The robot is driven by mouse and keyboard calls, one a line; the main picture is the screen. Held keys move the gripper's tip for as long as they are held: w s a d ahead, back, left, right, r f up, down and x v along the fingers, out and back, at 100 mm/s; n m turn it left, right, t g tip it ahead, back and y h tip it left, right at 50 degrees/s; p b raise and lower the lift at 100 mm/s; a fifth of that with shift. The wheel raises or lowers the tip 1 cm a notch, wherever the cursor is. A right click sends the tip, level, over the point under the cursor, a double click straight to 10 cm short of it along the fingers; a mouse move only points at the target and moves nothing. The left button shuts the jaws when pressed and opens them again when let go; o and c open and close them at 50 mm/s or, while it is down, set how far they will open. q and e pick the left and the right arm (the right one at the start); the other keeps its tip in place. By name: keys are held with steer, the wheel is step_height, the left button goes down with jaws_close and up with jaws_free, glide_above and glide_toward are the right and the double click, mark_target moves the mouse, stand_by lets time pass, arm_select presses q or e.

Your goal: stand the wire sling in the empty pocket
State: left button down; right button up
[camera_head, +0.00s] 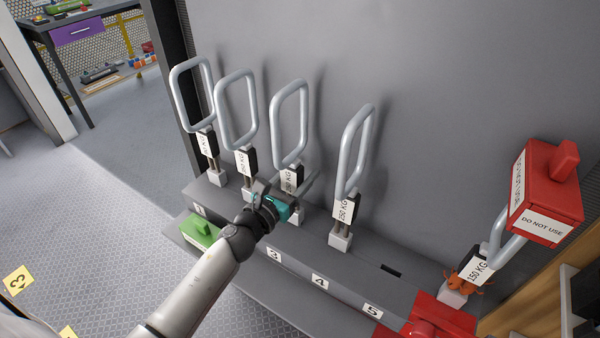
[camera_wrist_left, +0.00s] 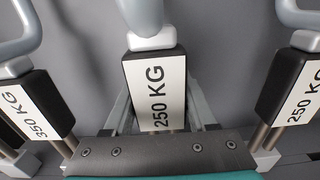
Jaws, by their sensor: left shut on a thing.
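Several grey wire slings stand upright in a row on the grey rack, each a loop with a black block and a white weight tag. My left gripper (camera_head: 289,186) is shut on the third sling from the left (camera_head: 289,120), low down by its tag. That sling's 250 KG tag (camera_wrist_left: 160,92) is between the jaws in the left wrist view. Its foot is partly hidden by the gripper, so I cannot tell whether it is seated. The empty pocket (camera_head: 391,270) is a dark slot behind label 5.
The fourth sling (camera_head: 352,150) stands between my gripper and the empty pocket. At right, a 150 KG sling (camera_head: 478,268) with an orange thing stands by red blocks, under a red DO NOT USE box (camera_head: 548,195). A green box (camera_head: 198,230) sits on the lower ledge. A grey wall rises behind.

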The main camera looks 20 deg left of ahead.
arm_select(q)
steer(key=shift+f+b, duration=0.25)
steer(key=shift+b, duration=0.1)
steer(key=shift+c, duration=2.3)
jaws_free()
steer(key=o, duration=0.3)
steer(key=shift+f, duration=0.1)
steer(key=shift+o, duration=0.2)
steer(key=shift+f, duration=0.2)
steer(key=s+a+b, duration=0.2)
steer(key=s, duration=1.3)
steer(key=shift+r, duration=0.2)
